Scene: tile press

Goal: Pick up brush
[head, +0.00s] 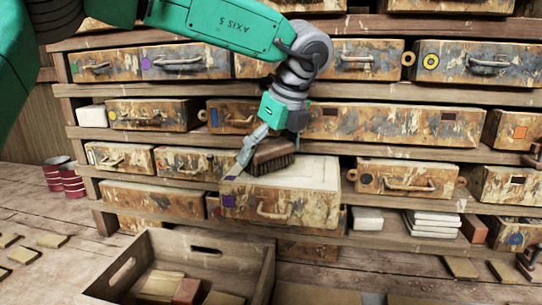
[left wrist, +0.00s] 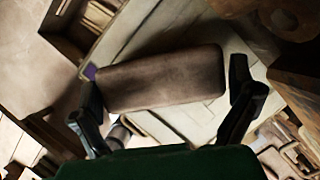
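The brush (head: 272,155) has a brown wooden back and dark bristles. It lies on the pale top of a pulled-out, worn drawer box (head: 270,207). My left gripper (head: 258,152) is at the brush, coming down from above. In the left wrist view the brush back (left wrist: 162,78) lies between the two spread fingers of my left gripper (left wrist: 165,95). The left finger is close to one end of the brush; a small gap shows at the other end. Dark parts at the right edge of the head view may be my right gripper; its state is unclear.
A wooden rack of worn drawers (head: 405,178) fills the back. An open wooden crate (head: 255,265) with tiles stands in front. White tiles (head: 432,223) are stacked on the lower shelf. Red cans (head: 68,180) stand at left, and loose tiles lie on the floor.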

